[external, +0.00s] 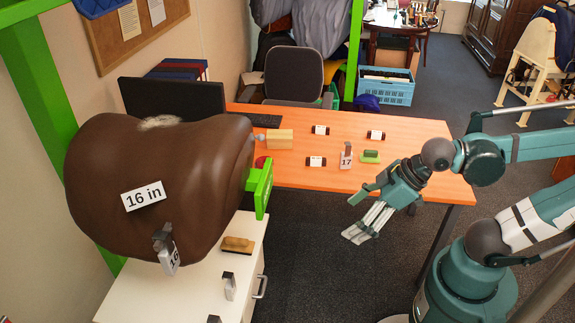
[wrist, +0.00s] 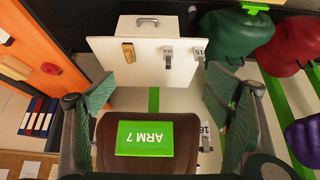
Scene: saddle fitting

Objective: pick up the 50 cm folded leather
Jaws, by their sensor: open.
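Several small dark brown rolls with white labels lie on the orange table in the external view: one at the back (external: 320,130), one at the right (external: 375,135) and one nearer the front (external: 316,161). They look like folded leathers, but their labels are too small to read, so I cannot tell which is 50 cm. My gripper (external: 358,215) is open and empty, off the table's front edge and to the right of the rolls.
On the orange table (external: 420,170) stand a clamp tagged 17 (external: 346,157), a green-handled brush (external: 370,156) and a wooden block (external: 280,139). A big brown saddle form (external: 100,190) marked 16 in stands at left, above a white cabinet (external: 225,275) with a brush (external: 238,244).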

